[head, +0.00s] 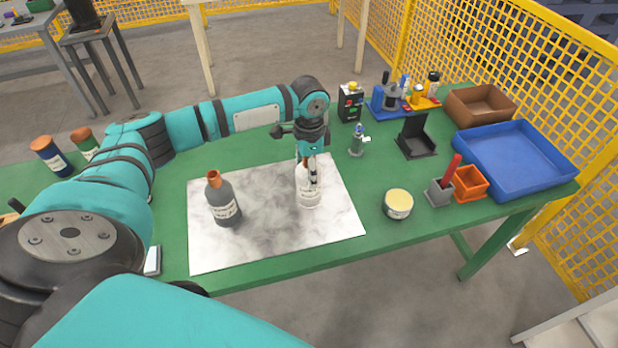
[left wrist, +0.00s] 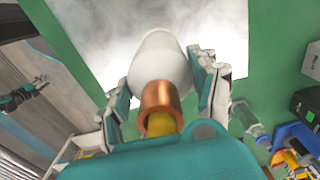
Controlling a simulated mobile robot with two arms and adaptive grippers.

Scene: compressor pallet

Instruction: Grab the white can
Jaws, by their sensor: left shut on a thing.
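The white can (head: 308,192) is a pale bottle-shaped container with a dark-lettered label, upright over the right half of the marbled mat (head: 262,245). Whether its base touches the mat is hard to tell. My left gripper (head: 309,178) comes down from above and is shut on the white can. In the left wrist view the white can (left wrist: 158,62) sits between both fingers of the gripper (left wrist: 170,80), its copper-coloured neck towards the camera. My right gripper is not in view.
A dark grey bottle (head: 224,203) with a copper top stands to the left on the mat. A round yellowish tin (head: 398,204), an orange bin (head: 470,183), a blue tray (head: 515,158) and a brown box (head: 481,104) are to the right. The mat's front is clear.

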